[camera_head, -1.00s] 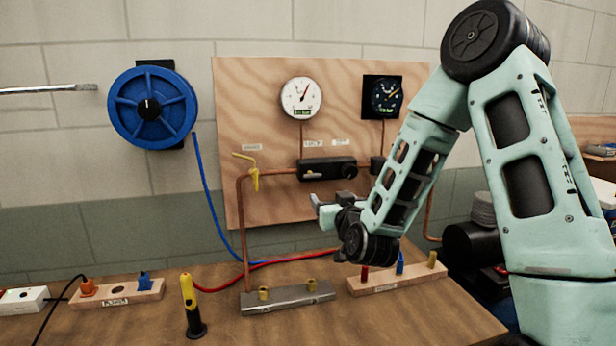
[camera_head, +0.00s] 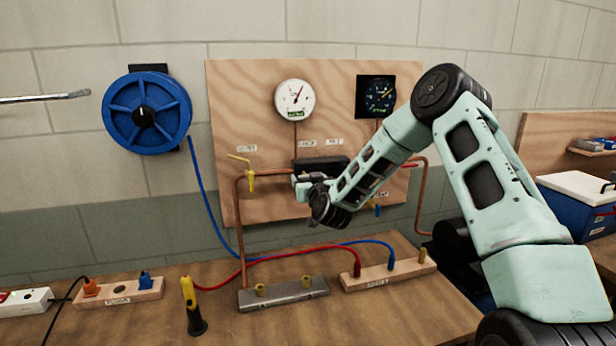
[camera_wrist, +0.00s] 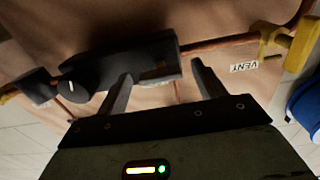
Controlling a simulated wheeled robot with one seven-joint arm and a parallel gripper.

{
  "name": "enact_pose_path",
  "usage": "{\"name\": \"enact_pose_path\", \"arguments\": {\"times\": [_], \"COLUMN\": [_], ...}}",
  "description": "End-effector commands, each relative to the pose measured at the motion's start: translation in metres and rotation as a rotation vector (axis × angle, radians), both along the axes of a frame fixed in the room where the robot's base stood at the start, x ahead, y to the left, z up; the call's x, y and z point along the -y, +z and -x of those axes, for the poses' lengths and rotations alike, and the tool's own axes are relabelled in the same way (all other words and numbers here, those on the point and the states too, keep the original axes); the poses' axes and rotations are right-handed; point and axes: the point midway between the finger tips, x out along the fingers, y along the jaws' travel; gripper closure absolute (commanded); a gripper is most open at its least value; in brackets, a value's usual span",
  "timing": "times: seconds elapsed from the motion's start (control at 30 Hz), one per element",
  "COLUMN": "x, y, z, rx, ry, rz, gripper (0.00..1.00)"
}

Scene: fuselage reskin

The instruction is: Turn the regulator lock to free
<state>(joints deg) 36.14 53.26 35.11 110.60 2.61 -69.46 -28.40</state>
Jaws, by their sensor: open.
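The regulator (camera_head: 318,162) is a black block on the copper pipe of the plywood panel. In the wrist view the regulator body (camera_wrist: 105,66) crosses the upper left, with a round knob (camera_wrist: 72,88) bearing a white mark. A small dark block (camera_wrist: 158,72) with a pale mark is at the body's right end; I cannot tell whether it is the lock, or its setting. My gripper (camera_wrist: 162,72) is open and empty, its fingers either side of this block in the picture. Contact cannot be told. In the head view my gripper (camera_head: 299,180) partly hides the regulator's lower front.
A yellow-handled valve (camera_head: 248,172) is left of the regulator, near the VENT label (camera_wrist: 244,67). Two gauges (camera_head: 294,99) (camera_head: 379,95) hang above. Red and blue hoses (camera_head: 300,249) run to a wooden block (camera_head: 390,274) on the bench.

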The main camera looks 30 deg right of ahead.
Motion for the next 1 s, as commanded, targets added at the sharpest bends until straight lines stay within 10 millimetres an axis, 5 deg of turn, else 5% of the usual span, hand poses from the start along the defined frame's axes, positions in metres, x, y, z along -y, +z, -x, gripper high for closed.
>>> {"name": "enact_pose_path", "arguments": {"times": [0.27,0.43,1.0], "x": [0.0002,0.0002,0.0001], "y": [-0.0003,-0.0002,-0.0039], "z": [-0.0015,-0.0013,-0.0012], "rx": [0.0,0.0,0.043], "ry": [0.0,0.0,0.0], "rz": [0.0,0.0,-0.139], "gripper": [0.31,0.75,0.76]}}
